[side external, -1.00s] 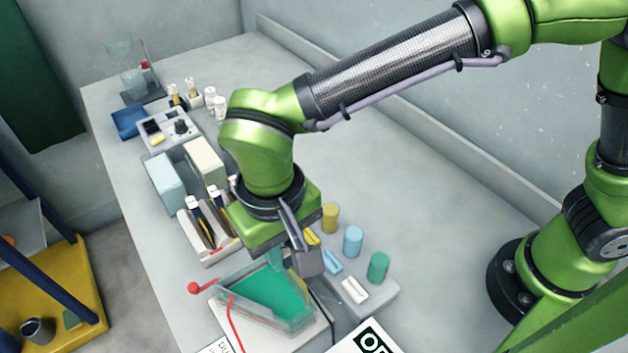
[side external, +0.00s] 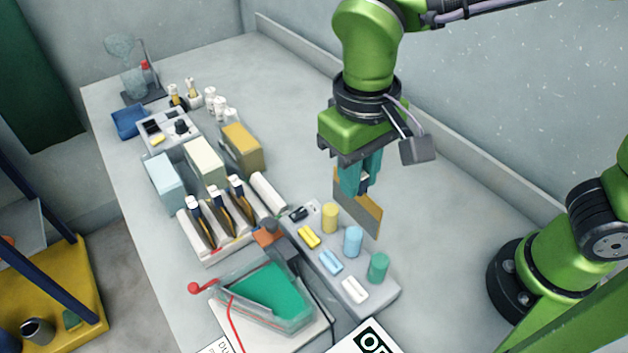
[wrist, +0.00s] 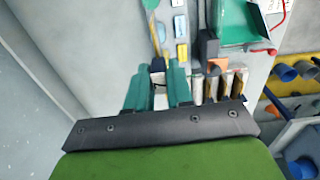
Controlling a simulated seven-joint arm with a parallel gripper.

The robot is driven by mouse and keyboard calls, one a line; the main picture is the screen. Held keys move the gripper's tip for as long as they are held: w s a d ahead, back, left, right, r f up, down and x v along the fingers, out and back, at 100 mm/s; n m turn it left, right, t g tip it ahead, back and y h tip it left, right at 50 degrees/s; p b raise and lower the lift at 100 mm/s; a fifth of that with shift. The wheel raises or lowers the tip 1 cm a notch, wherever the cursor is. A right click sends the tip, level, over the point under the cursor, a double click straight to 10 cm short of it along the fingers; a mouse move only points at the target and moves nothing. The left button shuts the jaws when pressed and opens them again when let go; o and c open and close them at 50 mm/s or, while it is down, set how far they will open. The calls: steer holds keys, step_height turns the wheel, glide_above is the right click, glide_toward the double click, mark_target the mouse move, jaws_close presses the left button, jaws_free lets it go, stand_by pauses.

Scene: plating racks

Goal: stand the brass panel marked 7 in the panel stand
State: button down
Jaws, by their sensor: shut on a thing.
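My gripper (side external: 358,184) is shut on a flat brass panel (side external: 362,212) and holds it, tilted, in the air to the right of the benchtop racks. A number on the panel cannot be read. The panel stand (side external: 208,258) is a pale rack to the left of my gripper. Several dark and brass panels with white tops stand in it, and a pale bar lies along its right end. In the wrist view, my teal fingers (wrist: 158,85) hide most of the held panel, and the rack's panels show just right of them.
A clear tank with green liquid (side external: 270,292) is at the front. Beside it, a grey tray (side external: 388,294) holds yellow, blue and green cylinders and small blocks. A brass-coloured block (side external: 242,148) and pale boxes (side external: 204,162) stand behind the rack. The bench to the right is clear.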

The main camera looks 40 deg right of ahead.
steer(key=shift+d, duration=0.9)
steer(key=w+a+f, duration=0.2)
steer(key=w+a, duration=0.1)
steer(key=w, duration=0.7)
steer(key=w+a+f, duration=0.1)
steer(key=w+a, duration=0.3)
steer(key=w, duration=0.6)
steer(key=shift+a+f, duration=0.2)
steer(key=shift+f, duration=0.2)
step_height(320, 180, down, 8)
steer(key=shift+f, duration=0.25)
stand_by(0.5)
steer(key=c, duration=0.9)
jaws_free()
